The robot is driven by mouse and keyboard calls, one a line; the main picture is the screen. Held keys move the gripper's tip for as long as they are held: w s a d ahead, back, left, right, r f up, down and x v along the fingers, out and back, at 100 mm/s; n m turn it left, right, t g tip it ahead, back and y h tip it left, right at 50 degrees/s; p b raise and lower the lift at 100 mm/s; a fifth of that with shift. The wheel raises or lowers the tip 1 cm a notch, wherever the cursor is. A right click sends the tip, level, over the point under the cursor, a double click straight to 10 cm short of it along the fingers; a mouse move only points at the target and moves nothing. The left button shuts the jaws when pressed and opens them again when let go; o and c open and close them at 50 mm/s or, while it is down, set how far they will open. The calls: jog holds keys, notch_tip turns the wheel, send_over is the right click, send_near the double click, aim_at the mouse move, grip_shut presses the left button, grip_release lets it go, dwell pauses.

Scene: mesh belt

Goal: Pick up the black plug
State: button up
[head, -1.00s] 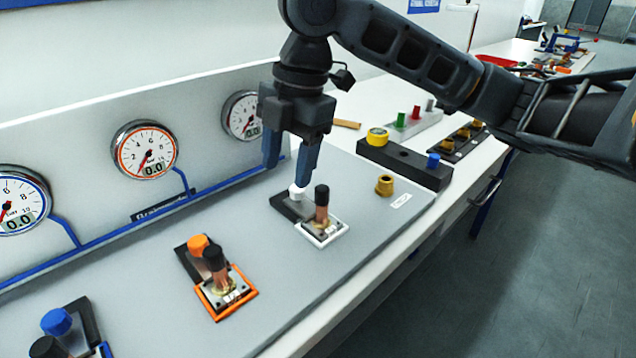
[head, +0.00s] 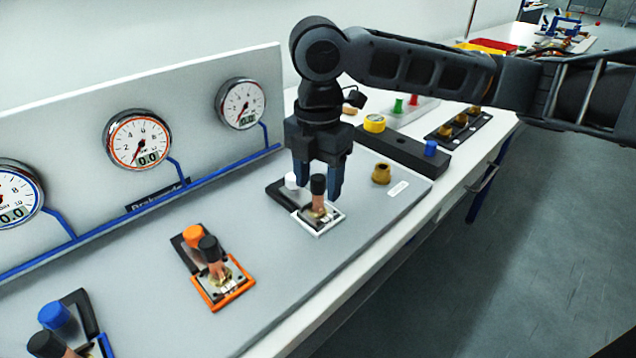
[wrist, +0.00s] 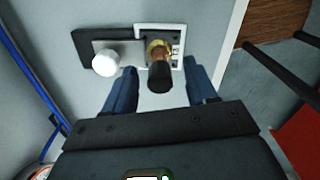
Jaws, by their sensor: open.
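A black plug (head: 318,184) with a copper-coloured lower part stands in the white-framed fitting (head: 331,228) on the grey panel. My gripper (head: 316,190) is open and points down over it, with the blue fingers on either side of the black cap. In the wrist view the plug (wrist: 159,78) shows between the two fingertips of my gripper (wrist: 160,73), apart from both. Similar black-capped plugs stand in the orange-framed fitting (head: 208,248) and at the blue one (head: 46,345).
A white knob (head: 291,180) stands close beside the plug, left of my gripper. A brass fitting (head: 381,174) and a black block with a yellow cap (head: 374,123) are to the right. Gauges (head: 139,140) line the upright panel behind.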

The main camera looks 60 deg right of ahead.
grip_shut()
dwell(0.5)
